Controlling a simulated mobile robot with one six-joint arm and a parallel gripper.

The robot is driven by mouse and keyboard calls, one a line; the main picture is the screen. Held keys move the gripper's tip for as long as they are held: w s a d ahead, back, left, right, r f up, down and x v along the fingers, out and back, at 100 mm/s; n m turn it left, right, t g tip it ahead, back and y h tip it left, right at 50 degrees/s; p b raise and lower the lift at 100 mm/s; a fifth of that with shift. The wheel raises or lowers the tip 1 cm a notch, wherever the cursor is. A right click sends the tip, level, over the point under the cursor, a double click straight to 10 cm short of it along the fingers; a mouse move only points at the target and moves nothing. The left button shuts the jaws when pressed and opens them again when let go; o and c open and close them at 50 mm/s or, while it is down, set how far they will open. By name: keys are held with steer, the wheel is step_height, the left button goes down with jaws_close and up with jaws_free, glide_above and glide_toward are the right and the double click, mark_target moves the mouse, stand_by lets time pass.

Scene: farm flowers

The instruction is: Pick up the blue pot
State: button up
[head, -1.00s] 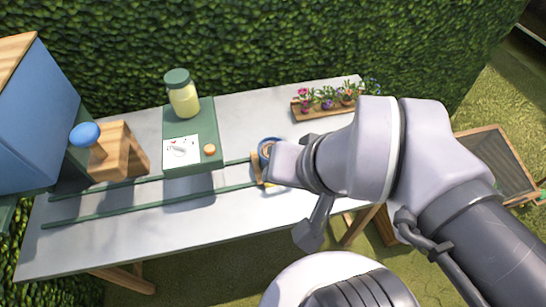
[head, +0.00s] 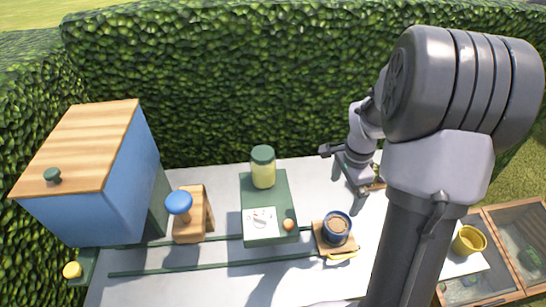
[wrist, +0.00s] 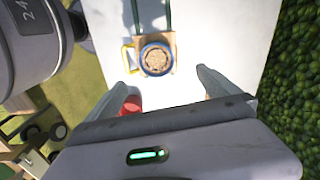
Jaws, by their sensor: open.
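The blue pot (head: 337,243) holds brown soil and stands upright on a small wooden carriage (head: 322,243) on the table. In the wrist view the pot (wrist: 157,74) shows from above, beyond my fingertips, with a yellow handle (wrist: 127,57) beside it on the left. My gripper (head: 348,188) is open, behind and slightly right of the pot in the head view. In the wrist view my gripper (wrist: 168,83) has its fingers spread wide, apart from the pot. A red thing (wrist: 131,104) shows by the left finger; I cannot tell what it is.
Two green rails (head: 215,268) run left from the carriage. A green stand (head: 268,220) with a jar (head: 263,170) is left of the pot. A blue-topped wooden press (head: 180,203) and a blue box (head: 100,185) stand farther left. A hedge (head: 230,90) closes the back.

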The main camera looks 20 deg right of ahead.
steer(key=b, duration=0.4)
glide_above(335, 230)
steer(key=shift+m, duration=0.3)
step_height(335, 230, down, 13)
steer(key=shift+w+d+r, duration=0.1)
steer(key=shift+d, duration=0.05)
step_height(335, 230, down, 6)
steer(key=shift+f+b, duration=0.15)
steer(key=shift+b, duration=0.75)
steer(key=shift+c, duration=0.4)
